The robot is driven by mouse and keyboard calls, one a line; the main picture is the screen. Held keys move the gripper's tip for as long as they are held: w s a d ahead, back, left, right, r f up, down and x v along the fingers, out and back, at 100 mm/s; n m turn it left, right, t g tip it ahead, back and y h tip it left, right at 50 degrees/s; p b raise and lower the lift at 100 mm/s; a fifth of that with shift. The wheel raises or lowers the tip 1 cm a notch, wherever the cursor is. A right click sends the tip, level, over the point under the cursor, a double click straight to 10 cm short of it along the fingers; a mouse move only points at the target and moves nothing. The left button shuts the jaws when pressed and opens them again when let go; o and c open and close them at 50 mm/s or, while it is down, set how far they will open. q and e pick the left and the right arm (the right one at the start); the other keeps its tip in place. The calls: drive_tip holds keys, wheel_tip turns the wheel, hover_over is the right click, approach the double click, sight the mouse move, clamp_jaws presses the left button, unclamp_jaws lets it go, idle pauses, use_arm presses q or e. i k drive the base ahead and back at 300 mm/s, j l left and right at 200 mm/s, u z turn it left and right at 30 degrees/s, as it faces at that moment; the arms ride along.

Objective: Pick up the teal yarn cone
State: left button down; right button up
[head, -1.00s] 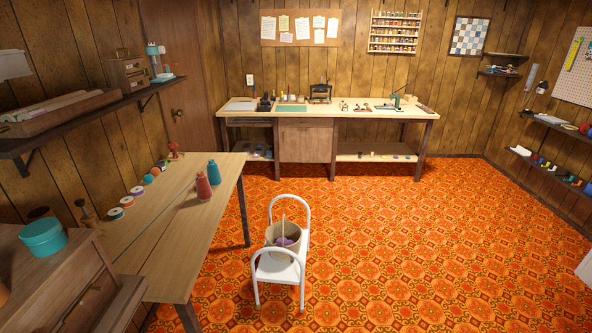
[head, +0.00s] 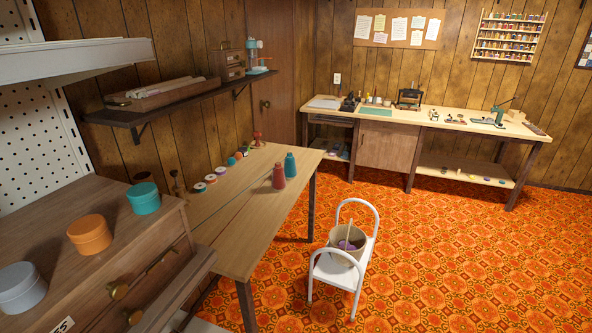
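The teal yarn cone (head: 291,165) stands upright on the wooden table (head: 236,246) at the left, near its far right corner. A red cone (head: 279,177) stands close beside it, slightly nearer and to the left. Neither of my grippers shows in the head view.
Several thread spools (head: 210,178) line the table's left side. A wooden cabinet (head: 50,244) with round tins, including a teal one (head: 144,198), stands in the near left. Patterned floor is open further right.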

sight(290, 169)
drive_tip(key=i+l+z, duration=0.15)
drive_tip(key=i, duration=0.4)
drive_tip(key=i+l+z, duration=0.15)
drive_tip(key=i, duration=0.35)
